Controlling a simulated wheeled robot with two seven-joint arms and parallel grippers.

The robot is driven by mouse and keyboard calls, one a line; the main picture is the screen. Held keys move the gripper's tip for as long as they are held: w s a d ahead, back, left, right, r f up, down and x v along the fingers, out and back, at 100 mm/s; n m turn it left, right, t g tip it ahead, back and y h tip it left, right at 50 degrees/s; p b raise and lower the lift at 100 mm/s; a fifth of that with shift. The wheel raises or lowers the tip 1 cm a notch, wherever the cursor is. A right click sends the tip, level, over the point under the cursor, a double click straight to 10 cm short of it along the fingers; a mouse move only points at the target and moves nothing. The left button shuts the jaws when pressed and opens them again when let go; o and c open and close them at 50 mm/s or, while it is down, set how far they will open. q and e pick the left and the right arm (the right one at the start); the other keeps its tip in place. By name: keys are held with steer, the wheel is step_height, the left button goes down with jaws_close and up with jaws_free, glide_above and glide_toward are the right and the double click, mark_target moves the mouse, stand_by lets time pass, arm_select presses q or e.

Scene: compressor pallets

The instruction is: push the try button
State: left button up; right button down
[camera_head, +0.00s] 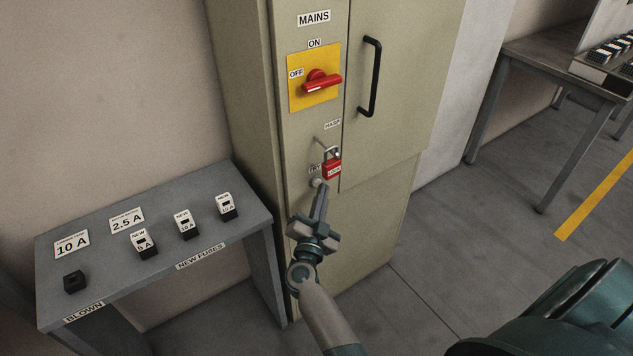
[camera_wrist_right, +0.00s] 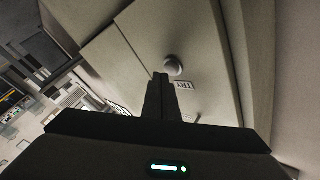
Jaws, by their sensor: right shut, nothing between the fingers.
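The try button (camera_head: 316,182) is a round grey knob on the cabinet front, below the red padlock and beside a TRY label (camera_head: 314,168). The button also shows in the right wrist view (camera_wrist_right: 173,64), with its label (camera_wrist_right: 185,85) beside it. My right gripper (camera_head: 319,190) is shut and empty, with its fingertips right at the button in the head view. In the right wrist view the fingertips (camera_wrist_right: 160,77) are just beside the button's edge; I cannot tell whether they touch it. My left gripper is not in view.
The cabinet (camera_head: 370,215) has a red mains switch (camera_head: 322,82) turned to OFF, a red padlock (camera_head: 332,168) on the hasp and a black door handle (camera_head: 371,77). A grey fuse table (camera_head: 155,270) stands left, and another table (camera_head: 570,68) at the back right.

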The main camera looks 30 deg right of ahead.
steer(key=shift+w, duration=0.4)
stand_by(0.4)
steer(key=shift+s+p, duration=0.7)
steer(key=shift+s, duration=0.25)
steer(key=shift+s, duration=0.15)
steer(key=shift+s+d+p, duration=0.15)
steer(key=shift+s+p, duration=0.45)
steer(key=shift+s, duration=0.85)
steer(key=shift+s+d+p, duration=0.1)
steer(key=shift+s+p, duration=0.5)
steer(key=shift+s, duration=0.8)
